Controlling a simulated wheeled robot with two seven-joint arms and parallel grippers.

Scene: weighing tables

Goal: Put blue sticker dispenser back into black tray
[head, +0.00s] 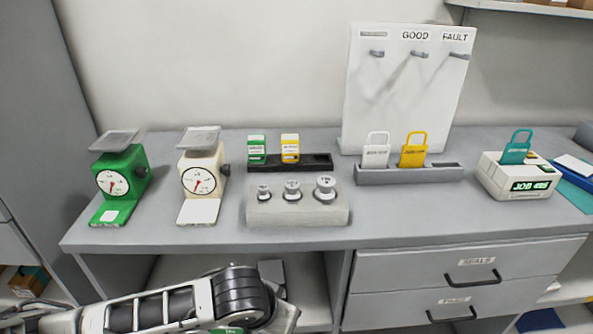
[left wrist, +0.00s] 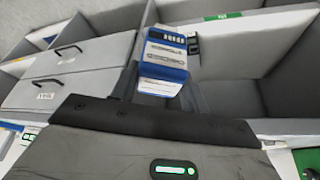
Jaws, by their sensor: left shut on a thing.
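The blue sticker dispenser (left wrist: 165,62), blue with a white label face, is between the fingers of my left gripper (left wrist: 162,94) in the left wrist view. The gripper is shut on it. In the head view my left arm reaches in low, in front of the table, and the dispenser cannot be made out there. The black tray (head: 322,162) lies at the back middle of the table. A green dispenser (head: 257,149) and a yellow dispenser (head: 290,148) stand in its left and middle parts. Its right part is empty. My right gripper is not in view.
A grey block with several weights (head: 297,209) sits right in front of the tray. A cream scale (head: 202,174) and a green scale (head: 120,176) stand to the left. A grey holder with tags (head: 408,175) is to the right. The table's front edge lies above my arm.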

